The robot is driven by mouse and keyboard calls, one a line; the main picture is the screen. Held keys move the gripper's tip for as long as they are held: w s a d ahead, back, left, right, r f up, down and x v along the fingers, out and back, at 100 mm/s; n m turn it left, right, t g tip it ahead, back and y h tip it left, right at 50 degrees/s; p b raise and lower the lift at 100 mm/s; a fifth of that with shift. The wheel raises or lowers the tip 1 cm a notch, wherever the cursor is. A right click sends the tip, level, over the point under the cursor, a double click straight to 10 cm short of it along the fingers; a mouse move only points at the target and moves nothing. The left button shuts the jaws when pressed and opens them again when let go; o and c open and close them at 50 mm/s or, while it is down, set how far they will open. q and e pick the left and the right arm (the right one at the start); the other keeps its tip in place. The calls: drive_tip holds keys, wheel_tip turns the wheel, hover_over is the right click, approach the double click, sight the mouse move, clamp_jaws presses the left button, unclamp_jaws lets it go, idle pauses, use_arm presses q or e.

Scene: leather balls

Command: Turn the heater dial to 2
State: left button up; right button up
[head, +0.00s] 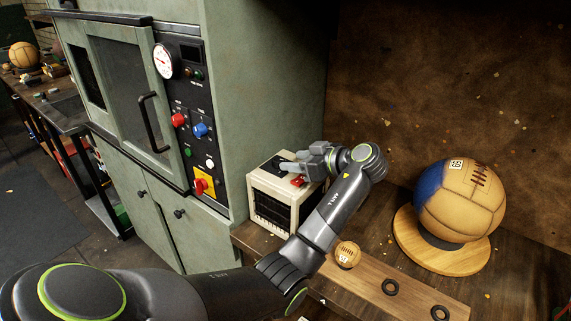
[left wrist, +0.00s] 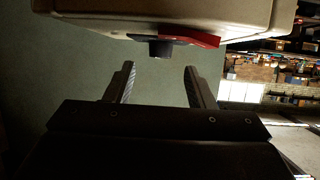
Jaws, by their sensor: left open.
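The heater (head: 257,185) is a cream box with a dark grille on its front, standing on the wooden bench beside the green cabinet. It also shows at the top of the left wrist view (left wrist: 90,14). A dark dial (left wrist: 160,48) sticks out from its top face, beside a red part (left wrist: 195,39). The red part also shows in the head view (head: 297,181). My left gripper (head: 284,164) is over the heater's top. In the left wrist view its two fingers (left wrist: 159,68) are apart, with the dial ahead between their tips. Any number markings are unreadable. My right gripper is out of view.
The green cabinet (head: 262,70) with a gauge and coloured knobs stands close to the heater's left.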

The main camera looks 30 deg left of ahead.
use_arm(q)
drive_tip(key=b+v, duration=0.2)
drive_tip(key=v, duration=1)
drive_tip(key=shift+b, duration=0.4)
drive_tip(key=shift+d, duration=0.15)
